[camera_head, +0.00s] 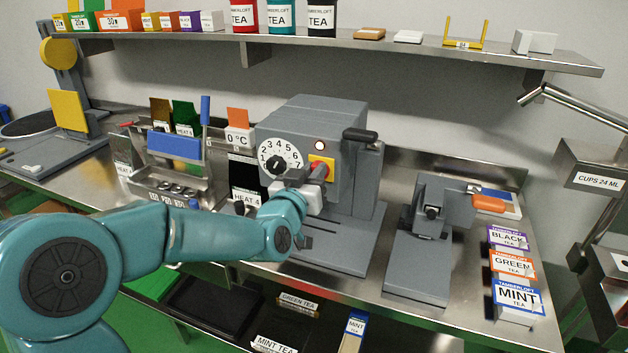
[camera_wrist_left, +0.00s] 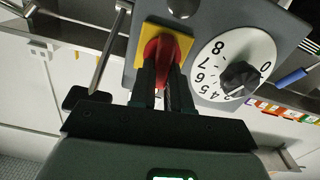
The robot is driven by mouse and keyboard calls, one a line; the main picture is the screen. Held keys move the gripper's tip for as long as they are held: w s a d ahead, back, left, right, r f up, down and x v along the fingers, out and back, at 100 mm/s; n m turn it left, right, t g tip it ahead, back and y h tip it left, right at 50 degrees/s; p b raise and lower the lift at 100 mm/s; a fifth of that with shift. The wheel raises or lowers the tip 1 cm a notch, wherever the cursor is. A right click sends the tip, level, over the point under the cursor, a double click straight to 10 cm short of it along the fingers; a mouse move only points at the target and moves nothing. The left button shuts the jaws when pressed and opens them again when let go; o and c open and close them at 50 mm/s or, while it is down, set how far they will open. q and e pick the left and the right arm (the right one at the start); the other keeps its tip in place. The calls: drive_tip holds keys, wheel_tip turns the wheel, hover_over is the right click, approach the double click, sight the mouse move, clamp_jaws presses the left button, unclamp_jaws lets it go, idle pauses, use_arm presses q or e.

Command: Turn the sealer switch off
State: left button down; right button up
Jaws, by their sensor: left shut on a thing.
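The sealer (camera_head: 318,130) is a grey machine on the steel bench, with a numbered dial (camera_head: 279,158) and a small round lamp (camera_head: 320,145) on its front. Its switch is a red knob on a yellow plate (camera_head: 327,162), right of the dial. My left gripper (camera_head: 316,175) is at the switch, and its fingers partly hide the red knob. In the left wrist view, the fingers (camera_wrist_left: 161,88) are shut around the red switch knob (camera_wrist_left: 166,48). The dial (camera_wrist_left: 235,68) is beside them there. My right gripper is not in view.
A lever with a dark handle (camera_head: 361,135) is on the sealer's right side. A grey press-like device (camera_head: 432,220) stands to the right, near stacked tea boxes (camera_head: 514,270). A rack with cards (camera_head: 178,160) stands left of the sealer. A shelf (camera_head: 400,47) runs above.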

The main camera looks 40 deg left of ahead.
use_arm(q)
drive_tip(key=shift+s+a+f+n+b, duration=0.1)
drive_tip(key=shift+a+f+n+b, duration=0.15)
drive_tip(key=shift+n+b, duration=2.45)
drive_tip(key=shift+a+f+n+b, duration=0.15)
drive_tip(key=shift+f+n+b, duration=0.05)
drive_tip(key=shift+n+b, duration=2.5)
drive_tip(key=shift+s+a+f+n+b, duration=0.1)
drive_tip(key=shift+a+f+n+b, duration=0.15)
drive_tip(key=shift+n+b, duration=2.45)
drive_tip(key=shift+n, duration=0.4)
drive_tip(key=c, duration=1.1)
unclamp_jaws()
drive_tip(key=shift+d, duration=0.1)
